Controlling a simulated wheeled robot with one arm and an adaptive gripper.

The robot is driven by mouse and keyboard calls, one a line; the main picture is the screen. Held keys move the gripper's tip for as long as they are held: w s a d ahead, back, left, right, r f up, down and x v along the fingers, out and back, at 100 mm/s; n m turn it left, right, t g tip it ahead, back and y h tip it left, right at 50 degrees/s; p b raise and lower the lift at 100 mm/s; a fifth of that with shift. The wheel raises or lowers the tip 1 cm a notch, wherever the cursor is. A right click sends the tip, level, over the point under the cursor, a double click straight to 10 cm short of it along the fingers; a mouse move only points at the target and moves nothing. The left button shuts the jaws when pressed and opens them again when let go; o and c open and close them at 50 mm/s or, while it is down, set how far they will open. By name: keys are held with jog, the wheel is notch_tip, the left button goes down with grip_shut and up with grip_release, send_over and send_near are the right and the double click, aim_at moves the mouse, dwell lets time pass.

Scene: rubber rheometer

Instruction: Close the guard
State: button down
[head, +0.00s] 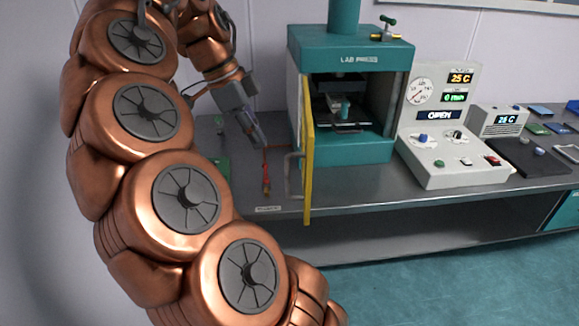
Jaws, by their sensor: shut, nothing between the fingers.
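The guard (307,165) is a yellow-edged door on the left side of the teal lab press (347,150). It stands swung open toward the front, seen nearly edge-on, with a grey handle (292,175) on its left side. The press opening shows uncovered, with dark platens (345,110) inside. My gripper (259,142) is shut and empty. It points down to the right, left of the guard and apart from it in the picture.
A red-handled tool (266,178) is on the grey bench (250,200) below my gripper. A control console (450,150) reading OPEN stands right of the press. My copper arm hides the left part of the bench.

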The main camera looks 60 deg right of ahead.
aim_at(289, 172)
jog(key=x, duration=0.3)
jog(key=s+p+x, duration=0.1)
jog(key=x, duration=0.3)
jog(key=s+d+r+x, duration=0.1)
jog(key=x, duration=0.2)
jog(key=shift+s+d+f, duration=0.15)
jog(key=shift+f, duration=0.25)
jog(key=shift+s+d+f+p, duration=0.1)
jog(key=shift+s+d+p, duration=0.3)
jog(key=shift+s, duration=0.2)
